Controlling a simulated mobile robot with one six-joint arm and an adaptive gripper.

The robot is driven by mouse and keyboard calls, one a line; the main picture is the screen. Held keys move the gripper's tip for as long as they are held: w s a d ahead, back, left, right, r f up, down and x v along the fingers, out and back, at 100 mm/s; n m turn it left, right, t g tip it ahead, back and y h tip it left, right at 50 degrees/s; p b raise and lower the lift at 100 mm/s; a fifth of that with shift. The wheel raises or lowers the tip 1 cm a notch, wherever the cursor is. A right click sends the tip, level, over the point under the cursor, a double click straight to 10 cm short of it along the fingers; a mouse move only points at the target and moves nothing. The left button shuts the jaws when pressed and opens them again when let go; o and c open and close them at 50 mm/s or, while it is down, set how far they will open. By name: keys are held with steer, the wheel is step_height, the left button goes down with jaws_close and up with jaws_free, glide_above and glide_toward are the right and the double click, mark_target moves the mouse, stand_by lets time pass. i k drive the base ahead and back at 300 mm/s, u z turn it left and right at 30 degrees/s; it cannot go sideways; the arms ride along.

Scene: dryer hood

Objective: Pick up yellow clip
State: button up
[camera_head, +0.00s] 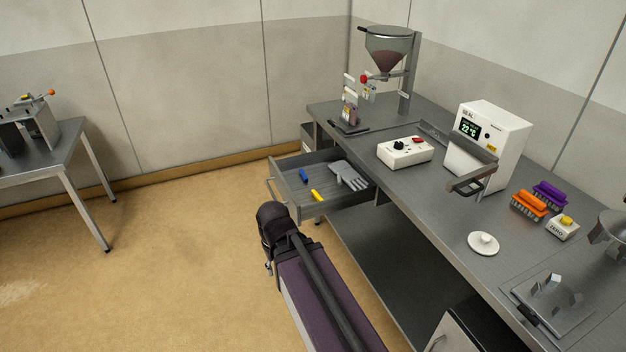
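The yellow clip (317,195) lies on the floor of the open drawer (296,202), near its front right part. A blue clip (304,175) lies behind it in the same drawer. A grey glove (349,175) lies to the right of the clips. My dark arm (278,226) reaches up from the bottom middle, and its visible end is in front of the drawer, apart from the yellow clip. I cannot make out my gripper's fingers.
The drawer is pulled out from the steel bench (440,195). On the bench are a hopper stand (409,75), a control box (405,152), a white sealer (490,140), orange (529,204) and purple (550,195) brushes, and a white lid (483,243).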

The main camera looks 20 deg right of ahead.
mark_target(316, 194)
steer(key=z, duration=0.55)
steer(key=i, duration=1.55)
